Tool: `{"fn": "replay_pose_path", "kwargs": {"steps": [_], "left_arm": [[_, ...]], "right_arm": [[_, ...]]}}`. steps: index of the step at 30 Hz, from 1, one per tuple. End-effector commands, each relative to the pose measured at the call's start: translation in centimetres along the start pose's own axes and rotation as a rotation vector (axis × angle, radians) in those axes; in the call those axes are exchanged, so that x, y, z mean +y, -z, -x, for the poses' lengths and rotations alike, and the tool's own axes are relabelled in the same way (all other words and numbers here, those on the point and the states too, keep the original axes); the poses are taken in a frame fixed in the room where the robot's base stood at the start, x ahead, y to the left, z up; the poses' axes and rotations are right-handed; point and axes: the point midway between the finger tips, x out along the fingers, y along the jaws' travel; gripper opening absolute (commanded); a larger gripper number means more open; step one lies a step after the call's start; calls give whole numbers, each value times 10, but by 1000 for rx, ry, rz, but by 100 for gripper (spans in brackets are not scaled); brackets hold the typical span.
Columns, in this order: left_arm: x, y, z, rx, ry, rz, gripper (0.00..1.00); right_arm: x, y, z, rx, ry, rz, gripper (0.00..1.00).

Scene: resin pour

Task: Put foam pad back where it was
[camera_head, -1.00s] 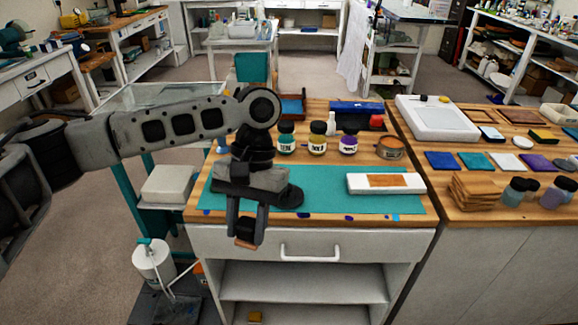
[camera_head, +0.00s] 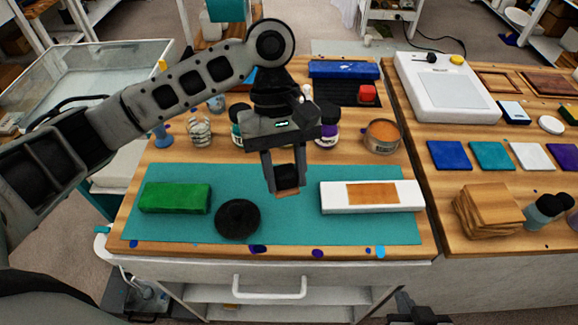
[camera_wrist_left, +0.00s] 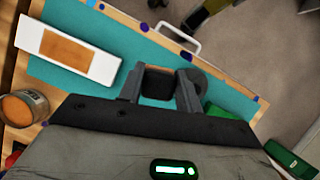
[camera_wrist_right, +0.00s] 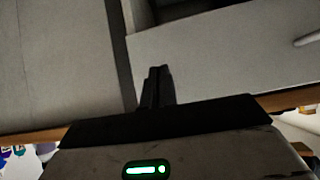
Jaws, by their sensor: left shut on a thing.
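My left gripper (camera_head: 283,185) is shut on a small black block with a tan underside, taken to be the foam pad (camera_head: 287,175). It holds it over the teal mat (camera_head: 285,232), between a black disc (camera_head: 238,218) and a white board with an orange-brown patch (camera_head: 400,196). The left wrist view shows the black block (camera_wrist_left: 158,86) between the fingers. The gap below it is hard to judge. My right gripper (camera_wrist_right: 157,88) has its fingers together and empty, in front of pale cabinet fronts, low by the bench.
A green block (camera_head: 175,198) lies on the mat's left. Jars (camera_head: 326,128), an orange-filled tin (camera_head: 382,136) and a black tray (camera_head: 345,93) stand behind. A brown stack (camera_head: 488,208) and coloured tiles (camera_head: 449,155) are on the right bench. The mat's front strip is mostly clear.

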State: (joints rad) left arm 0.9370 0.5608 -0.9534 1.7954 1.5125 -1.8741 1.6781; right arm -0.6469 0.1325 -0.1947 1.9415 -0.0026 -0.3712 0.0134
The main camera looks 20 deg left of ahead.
Motion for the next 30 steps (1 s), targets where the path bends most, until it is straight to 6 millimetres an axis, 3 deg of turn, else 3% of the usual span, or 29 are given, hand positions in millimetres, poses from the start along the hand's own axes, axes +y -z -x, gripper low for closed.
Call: {"fn": "replay_pose_path", "kwargs": {"steps": [1,6,12,17,22,30], "left_arm": [[9,-12,-4,-10,-53,106,16],[29,-35,-1,-9,-243,551,16],[34,-43,8,-4,-424,982,16],[34,-42,12,0,-494,1157,16],[33,-16,11,-2,-505,1202,16],[33,56,10,-4,-504,1198,16]], "right_arm": [[-2,-4,1,-10,2,-1,0],[-4,-8,2,-18,6,-2,0],[-3,-5,1,-12,6,-1,0],[-3,-3,0,-8,5,0,0],[-2,-3,0,-7,5,0,0],[-2,-3,-1,-4,4,0,0]]}}
